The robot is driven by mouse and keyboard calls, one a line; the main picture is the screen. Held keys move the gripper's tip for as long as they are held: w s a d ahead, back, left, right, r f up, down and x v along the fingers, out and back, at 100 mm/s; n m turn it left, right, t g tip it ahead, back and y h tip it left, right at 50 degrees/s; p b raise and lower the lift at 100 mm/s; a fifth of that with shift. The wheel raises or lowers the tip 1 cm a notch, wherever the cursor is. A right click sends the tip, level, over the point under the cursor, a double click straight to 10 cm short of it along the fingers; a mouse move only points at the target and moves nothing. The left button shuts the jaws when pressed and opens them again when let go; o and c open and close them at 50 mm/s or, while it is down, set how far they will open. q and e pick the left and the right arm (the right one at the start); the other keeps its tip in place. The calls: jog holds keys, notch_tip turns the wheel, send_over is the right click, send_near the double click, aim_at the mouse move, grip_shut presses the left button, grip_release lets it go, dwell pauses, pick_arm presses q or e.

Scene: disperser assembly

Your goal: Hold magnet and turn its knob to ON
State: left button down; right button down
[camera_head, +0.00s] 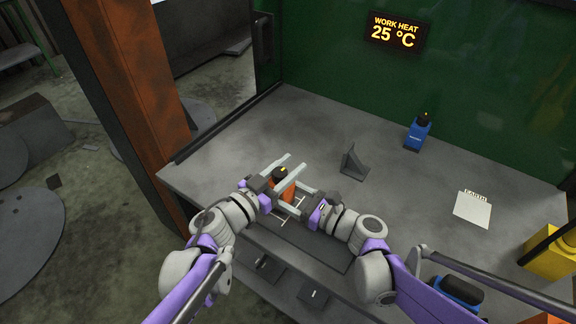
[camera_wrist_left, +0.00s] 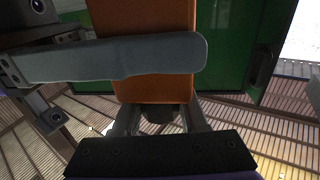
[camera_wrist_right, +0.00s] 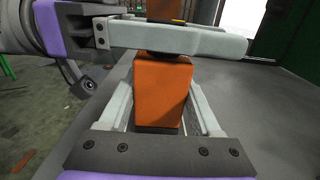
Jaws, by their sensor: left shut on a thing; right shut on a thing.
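The orange magnet (camera_head: 286,190) stands upright near the front edge of the workbench. Its black knob (camera_head: 280,172) with a yellow mark is on top; I cannot read any ON or OFF mark. My left gripper (camera_head: 284,174) is shut on the knob, with one finger on each side. My right gripper (camera_head: 297,198) is shut on the orange body below. In the right wrist view its fingers flank the body (camera_wrist_right: 162,92), and a left finger crosses above, hiding much of the knob. In the left wrist view a right finger crosses the orange body (camera_wrist_left: 150,20).
A grey angle bracket (camera_head: 353,162) stands right of the grippers. A blue device (camera_head: 417,135) with a black top stands farther back. A white labelled plate (camera_head: 473,208) and a yellow block (camera_head: 553,255) are at the right. Bare bench (camera_head: 400,215) lies between.

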pick_arm(q)
jog(key=m+g+h, duration=0.2)
jog(key=g, duration=0.1)
jog(key=m+g+h, duration=0.1)
jog(key=shift+s+d+m+h, duration=0.25)
jog(key=shift+m+h, duration=0.05)
jog(key=m+g+h, duration=0.1)
jog(key=g, duration=0.2)
jog(key=s+m+g, duration=0.1)
jog(key=m+g, duration=0.1)
jog(key=shift+d+m+g+h, duration=0.2)
jog(key=shift+m+g+h, duration=0.1)
jog(key=shift+g+h, duration=0.1)
jog(key=m+g, duration=0.1)
jog(key=g, duration=0.1)
jog(key=s+m+g, duration=0.1)
jog(key=m+g, duration=0.1)
jog(key=g, duration=0.1)
jog(key=shift+s+m+g+y, duration=0.2)
jog(key=shift+m+g, duration=0.6)
jog(key=shift+g, duration=0.35)
jog(key=shift+s+m+g+y, duration=0.1)
jog(key=shift+s+m+g, duration=0.1)
jog(key=shift+m+g, duration=0.8)
jog(key=shift+g, duration=0.45)
jog(key=shift+c, duration=2.2)
grip_release()
notch_tip(320, 180, up, 10)
